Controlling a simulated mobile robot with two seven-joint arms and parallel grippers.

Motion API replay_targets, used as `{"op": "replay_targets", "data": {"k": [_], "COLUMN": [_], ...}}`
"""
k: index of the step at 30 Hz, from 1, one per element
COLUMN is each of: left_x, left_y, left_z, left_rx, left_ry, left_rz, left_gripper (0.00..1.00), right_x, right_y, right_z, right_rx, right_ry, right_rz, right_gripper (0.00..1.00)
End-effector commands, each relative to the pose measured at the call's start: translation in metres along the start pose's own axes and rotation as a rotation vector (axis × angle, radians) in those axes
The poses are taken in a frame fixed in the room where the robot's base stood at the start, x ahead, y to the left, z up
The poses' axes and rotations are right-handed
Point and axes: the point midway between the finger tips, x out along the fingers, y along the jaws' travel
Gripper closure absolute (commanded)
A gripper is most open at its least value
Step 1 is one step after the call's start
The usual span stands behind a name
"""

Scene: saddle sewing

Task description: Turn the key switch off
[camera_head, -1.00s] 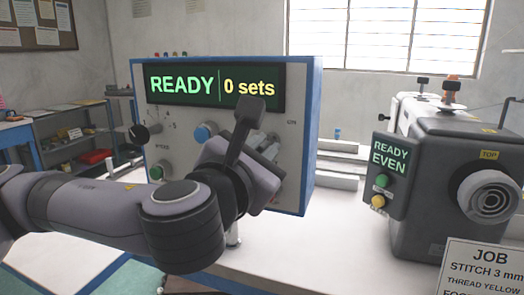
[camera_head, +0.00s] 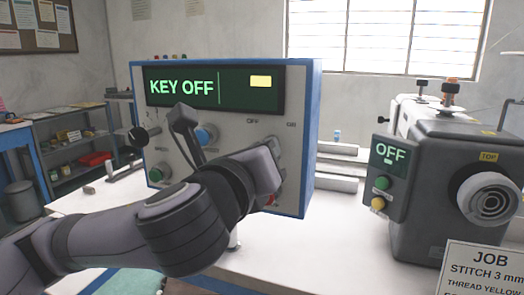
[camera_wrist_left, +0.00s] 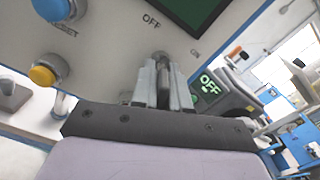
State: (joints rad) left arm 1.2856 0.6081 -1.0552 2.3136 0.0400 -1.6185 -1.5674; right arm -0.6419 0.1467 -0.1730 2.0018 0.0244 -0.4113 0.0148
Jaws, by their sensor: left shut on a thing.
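The control box (camera_head: 301,140) has a blue frame and a green-lit display (camera_head: 180,88) reading KEY OFF, with a yellow block at its right. My left gripper (camera_head: 275,152) is at the right part of the box's front panel, below a label OFF. In the left wrist view, my left gripper (camera_wrist_left: 163,88) is shut on the key (camera_wrist_left: 163,68), a grey piece between its fingers just below the OFF label. The wrist hides much of the switch in the head view. My right gripper is not in view.
A dark sewing machine (camera_head: 435,165) stands at the right, its small screen (camera_head: 389,153) reading OFF. A job card (camera_head: 485,268) stands in front of it. A blue knob (camera_head: 205,134) and green button (camera_head: 160,173) are on the panel.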

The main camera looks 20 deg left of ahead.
Motion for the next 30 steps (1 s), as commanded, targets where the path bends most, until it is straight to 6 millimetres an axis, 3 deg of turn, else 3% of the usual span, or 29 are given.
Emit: {"op": "replay_targets", "data": {"k": [15, 30], "left_x": [-0.0002, -0.0001], "left_y": [-0.0003, 0.0000], "left_z": [0.0007, 0.0009], "left_rx": [-0.330, -0.386], "left_ry": [-0.001, -0.003], "left_rz": [0.000, 0.001], "left_gripper": [1.00, 1.00], "right_x": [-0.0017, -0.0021], "right_y": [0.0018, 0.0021], "right_z": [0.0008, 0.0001], "right_rx": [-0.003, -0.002], "right_ry": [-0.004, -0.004], "right_rz": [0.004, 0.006], "right_gripper": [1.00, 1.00]}}
